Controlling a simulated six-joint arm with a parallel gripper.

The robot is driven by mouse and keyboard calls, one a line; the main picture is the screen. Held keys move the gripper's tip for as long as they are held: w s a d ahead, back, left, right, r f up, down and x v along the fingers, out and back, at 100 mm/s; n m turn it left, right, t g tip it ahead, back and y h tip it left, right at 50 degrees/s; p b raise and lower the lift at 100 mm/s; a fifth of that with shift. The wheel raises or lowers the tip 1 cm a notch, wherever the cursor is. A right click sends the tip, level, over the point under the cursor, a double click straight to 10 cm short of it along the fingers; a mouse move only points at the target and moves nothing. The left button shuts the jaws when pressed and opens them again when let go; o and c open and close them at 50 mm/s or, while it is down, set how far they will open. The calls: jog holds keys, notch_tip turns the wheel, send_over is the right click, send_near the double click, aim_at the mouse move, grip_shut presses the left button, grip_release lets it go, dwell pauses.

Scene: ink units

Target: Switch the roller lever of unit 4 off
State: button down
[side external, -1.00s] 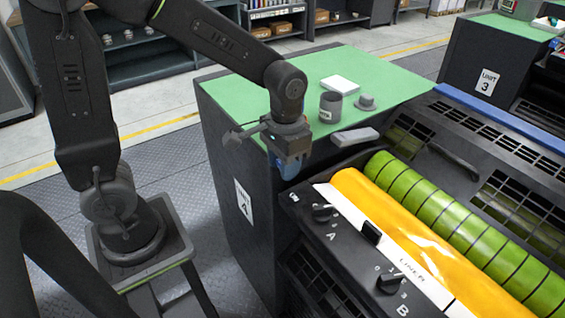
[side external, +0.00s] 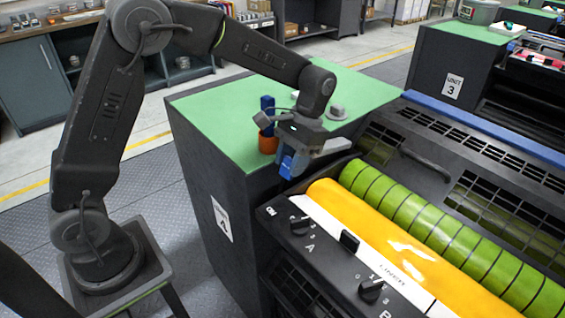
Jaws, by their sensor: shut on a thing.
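Unit 4 is the dark press in front, with its number sign (side external: 221,219) on the cabinet's near side. Its control panel (side external: 327,262) carries a knob by the letter A (side external: 300,225), a black upright tab (side external: 349,240) and a knob by the letter B (side external: 371,290). No readable label shows which of these is the roller lever. My gripper (side external: 289,166) is above the cabinet's front edge, behind and above the panel, apart from all the controls. It is shut on a small blue object (side external: 288,165), partly hidden by the jaws.
An orange cup (side external: 267,143) with a blue item (side external: 267,115) stands on the green top (side external: 215,120) beside my gripper. A grey block (side external: 332,147) lies close on the right. Yellow (side external: 370,220) and green (side external: 430,215) rollers lie beyond the panel. Air above the panel is free.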

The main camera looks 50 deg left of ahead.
jog(key=shift+w+f, duration=0.25)
jog(key=shift+w, duration=0.35)
jog(key=c, duration=1)
grip_release()
jog(key=shift+r, duration=0.1)
jog(key=v, duration=1.3)
jog(key=shift+r, duration=0.3)
jog(key=shift+r, duration=0.1)
